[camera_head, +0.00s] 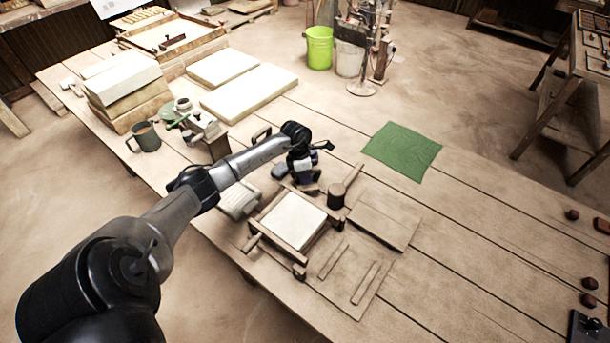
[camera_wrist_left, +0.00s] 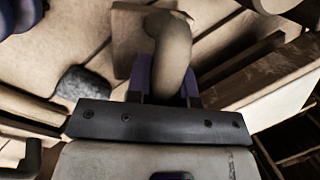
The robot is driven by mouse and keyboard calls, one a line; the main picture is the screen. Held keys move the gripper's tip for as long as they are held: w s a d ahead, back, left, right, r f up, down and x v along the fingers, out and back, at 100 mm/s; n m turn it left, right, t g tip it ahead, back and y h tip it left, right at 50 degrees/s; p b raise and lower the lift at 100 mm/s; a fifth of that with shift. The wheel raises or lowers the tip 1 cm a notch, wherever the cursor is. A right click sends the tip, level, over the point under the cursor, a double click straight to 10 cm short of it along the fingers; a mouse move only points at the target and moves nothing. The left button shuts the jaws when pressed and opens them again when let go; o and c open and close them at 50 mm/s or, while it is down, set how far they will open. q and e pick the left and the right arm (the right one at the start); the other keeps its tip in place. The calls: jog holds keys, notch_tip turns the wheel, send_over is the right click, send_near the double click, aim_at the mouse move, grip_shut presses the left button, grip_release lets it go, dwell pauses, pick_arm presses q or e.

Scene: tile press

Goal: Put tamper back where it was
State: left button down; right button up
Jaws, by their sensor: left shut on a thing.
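My left gripper (camera_head: 308,178) is over the table, just behind the press frame. In the left wrist view its purple fingers (camera_wrist_left: 165,88) are shut on the tamper's rounded brown handle (camera_wrist_left: 172,50). A tan block shows beside the handle; I cannot tell whether it is part of the tamper. In the head view the tamper is mostly hidden by the gripper, so its contact with the table cannot be told. The wooden press frame (camera_head: 268,240) holds a pale slab (camera_head: 293,221). My right gripper is not in view.
A mallet (camera_head: 336,197) stands close to the right of the gripper, its handle slanting up. A wooden board (camera_head: 384,219) and thin strips lie right of the press. A green cloth (camera_head: 402,151) lies behind. Clay blocks (camera_head: 125,90) and a mug (camera_head: 145,137) are left. The table's right is mostly clear.

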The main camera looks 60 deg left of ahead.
pick_arm(q)
jog(key=shift+f, duration=0.3)
jog(key=c, duration=1)
grip_release()
jog(key=shift+r, duration=0.3)
jog(key=w+p+v, duration=0.1)
jog(key=p+v, duration=0.1)
jog(key=v, duration=1)
jog(key=shift+s+r, duration=0.3)
jog(key=shift+s, duration=0.15)
